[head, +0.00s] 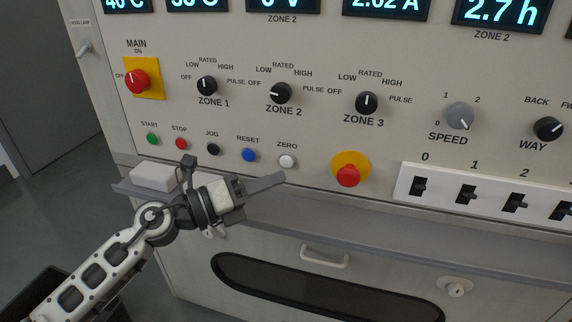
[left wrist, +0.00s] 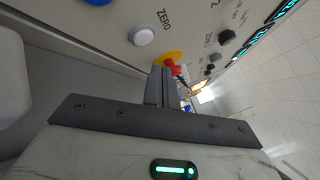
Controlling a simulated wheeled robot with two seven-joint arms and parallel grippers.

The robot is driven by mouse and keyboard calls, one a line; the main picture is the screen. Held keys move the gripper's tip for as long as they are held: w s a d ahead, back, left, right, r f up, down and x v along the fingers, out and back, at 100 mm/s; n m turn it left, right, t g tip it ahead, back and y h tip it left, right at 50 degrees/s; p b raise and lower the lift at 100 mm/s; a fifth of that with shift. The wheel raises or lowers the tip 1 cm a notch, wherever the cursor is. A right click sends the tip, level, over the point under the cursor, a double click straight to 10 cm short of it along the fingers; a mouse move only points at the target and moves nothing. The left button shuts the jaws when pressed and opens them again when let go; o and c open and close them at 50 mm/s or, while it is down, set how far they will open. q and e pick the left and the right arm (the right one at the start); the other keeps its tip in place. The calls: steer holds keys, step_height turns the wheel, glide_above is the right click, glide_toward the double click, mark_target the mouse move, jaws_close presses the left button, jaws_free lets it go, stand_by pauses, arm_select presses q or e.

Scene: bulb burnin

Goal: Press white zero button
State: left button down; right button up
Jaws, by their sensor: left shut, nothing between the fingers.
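The white zero button (head: 287,161) sits on the panel under the label ZERO, at the right end of the row of small buttons. It also shows in the left wrist view (left wrist: 143,37), near the top. My left gripper (head: 279,178) is shut and empty, its fingertips just below the zero button in the head view. In the left wrist view the closed fingers (left wrist: 160,72) point toward the panel, below and right of the button, with a visible gap. My right gripper is not in view.
A blue RESET button (head: 249,155) is left of the white one. A red emergency knob (head: 348,175) on a yellow plate is to the right. A grey ledge (head: 330,222) runs below the panel, with a white box (head: 155,177) at its left end.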

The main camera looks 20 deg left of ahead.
mark_target(287, 161)
arm_select(q)
steer(key=shift+w, duration=0.95)
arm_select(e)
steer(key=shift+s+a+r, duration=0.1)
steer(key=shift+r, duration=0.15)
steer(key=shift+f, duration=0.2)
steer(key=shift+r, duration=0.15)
arm_select(q)
steer(key=shift+w, duration=0.1)
stand_by(0.7)
steer(key=shift+w+d, duration=0.1)
steer(key=shift+w, duration=0.3)
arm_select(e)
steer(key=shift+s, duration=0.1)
